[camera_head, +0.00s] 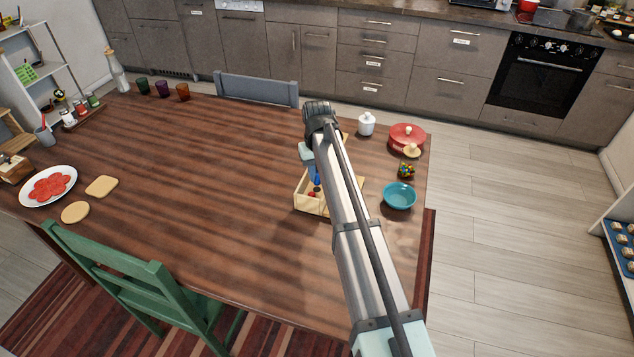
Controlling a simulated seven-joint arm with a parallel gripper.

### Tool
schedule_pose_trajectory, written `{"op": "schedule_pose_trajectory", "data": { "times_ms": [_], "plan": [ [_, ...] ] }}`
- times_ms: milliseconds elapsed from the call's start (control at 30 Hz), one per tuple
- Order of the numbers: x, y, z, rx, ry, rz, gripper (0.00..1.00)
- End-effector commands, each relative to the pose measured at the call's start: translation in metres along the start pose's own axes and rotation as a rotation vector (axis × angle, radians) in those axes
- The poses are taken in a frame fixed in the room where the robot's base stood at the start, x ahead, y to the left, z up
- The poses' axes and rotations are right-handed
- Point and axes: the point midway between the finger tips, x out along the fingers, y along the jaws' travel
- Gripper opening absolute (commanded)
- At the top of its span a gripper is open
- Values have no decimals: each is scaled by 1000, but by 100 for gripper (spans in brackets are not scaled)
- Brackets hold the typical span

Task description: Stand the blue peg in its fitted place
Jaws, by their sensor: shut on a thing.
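The blue peg (317,181) shows as a small blue upright shape beside my arm, at the wooden box. My gripper (315,174) is mostly hidden by my forearm and wrist; it is shut on the blue peg, over the box. The light wooden box (308,205) stands on the table, with a small red piece (311,194) low inside it. My arm covers much of the box, so the fitted place cannot be made out. I cannot tell whether the peg's lower end touches the box.
To the right of my arm stand a teal bowl (399,196), a small dish of colourful pieces (406,171), a red lidded pot (407,137) and a white jar (366,124). A green chair (150,275) stands at the near side.

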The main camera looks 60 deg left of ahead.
Motion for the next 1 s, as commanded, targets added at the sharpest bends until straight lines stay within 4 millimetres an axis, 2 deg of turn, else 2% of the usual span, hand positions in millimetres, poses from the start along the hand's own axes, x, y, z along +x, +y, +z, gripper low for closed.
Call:
{"op": "schedule_pose_trajectory", "data": {
  "times_ms": [400, 800, 833, 933, 1000],
  "plan": [
    [40, 0, 0, 1, -1, 0, 0],
    [43, 0, 0, 1, 0, 0, 0],
    [44, 0, 0, 1, 0, 0, 23],
    [43, 0, 0, 1, 0, 0, 32],
    [43, 0, 0, 1, 0, 0, 32]
  ]
}}
